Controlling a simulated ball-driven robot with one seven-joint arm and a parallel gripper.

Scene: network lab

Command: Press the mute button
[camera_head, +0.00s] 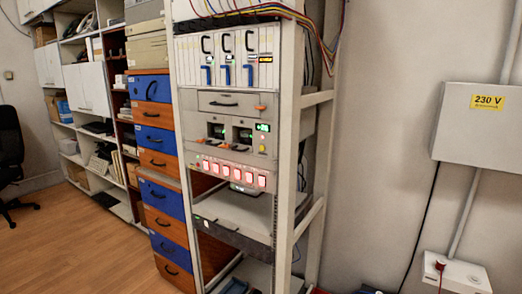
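An equipment rack (287,170) stands at the middle of the head view, with its front turned toward the left. A row of several red-lit square buttons (226,170) runs across a pale panel below its middle. Above it, a grey unit (200,129) has two dark windows, a small green display (262,127) and a yellow part (262,149). No label reading mute is legible, so I cannot tell which button is the mute button. My gripper is not in view.
Blue and orange drawers (162,196) stand left of the rack. White shelves (90,130) line the far left wall, with a dark chair (12,160) nearby. A grey 230 V box (480,130) hangs on the right wall. The wooden floor (80,240) is clear at front left.

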